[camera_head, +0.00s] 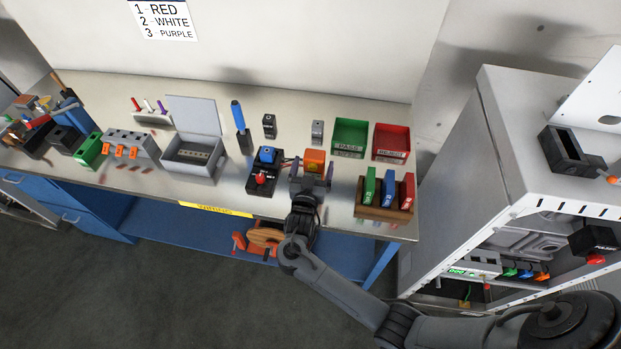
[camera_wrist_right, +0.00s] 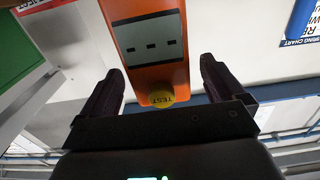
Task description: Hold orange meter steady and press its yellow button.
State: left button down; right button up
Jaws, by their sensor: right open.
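The orange meter (camera_head: 315,157) stands on the steel workbench, between a black box with a blue top and a rack of coloured blocks. In the right wrist view the meter (camera_wrist_right: 150,30) shows a grey display with dashes and a round yellow button (camera_wrist_right: 162,98) marked TEST. My right gripper (camera_head: 312,176) is at the meter's near side. Its dark fingers are open, one on each side of the meter's button end, with visible gaps in the wrist view (camera_wrist_right: 161,70). The yellow button cannot be made out in the head view. My left gripper is not in view.
The black box with a red knob (camera_head: 262,180) stands close on the left. The wooden rack (camera_head: 384,212) with green, blue and red blocks stands close on the right. Green (camera_head: 350,137) and red (camera_head: 391,142) trays lie behind. A grey cabinet (camera_head: 460,170) stands beyond the bench's right end.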

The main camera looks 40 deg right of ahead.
jog(key=shift+x, duration=2.05)
jog(key=shift+c, duration=0.2)
jog(key=c, duration=1.4)
jog(key=shift+o, duration=0.2)
